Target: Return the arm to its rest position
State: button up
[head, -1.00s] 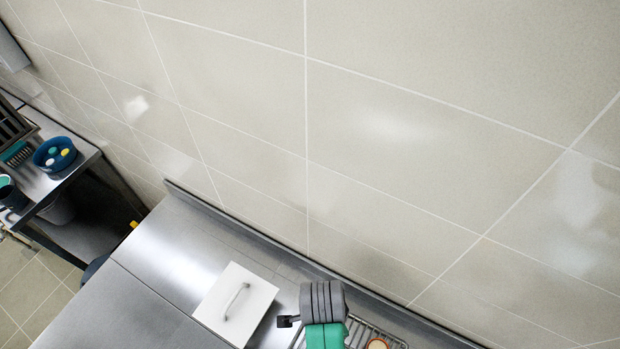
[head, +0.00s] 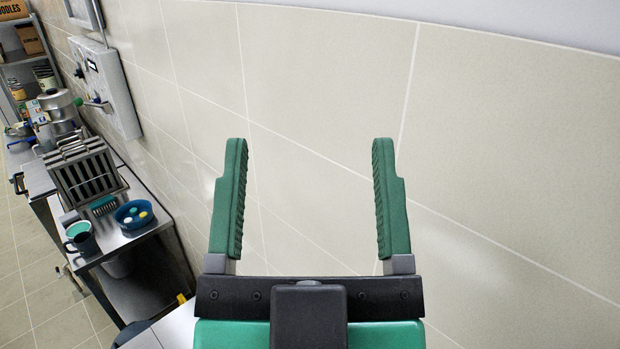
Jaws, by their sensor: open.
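My gripper (head: 310,195) is raised in the middle of the head view, in front of the tiled wall. Its two green ridged fingers point up in the picture and stand wide apart. Nothing is between them, only wall tiles show there. The black and green gripper body fills the bottom centre and hides part of the counter below.
A steel side table (head: 140,228) at the left holds a blue bowl (head: 125,222), a dark mug (head: 78,240) and a slatted rack (head: 88,178). A grey wall box (head: 108,85) hangs above. Shelves and pots stand further back. The wall area right is bare.

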notch_tip(320, 180, up, 4)
jog(key=p, duration=0.4)
jog(key=shift+r, duration=0.15)
dwell(1.5)
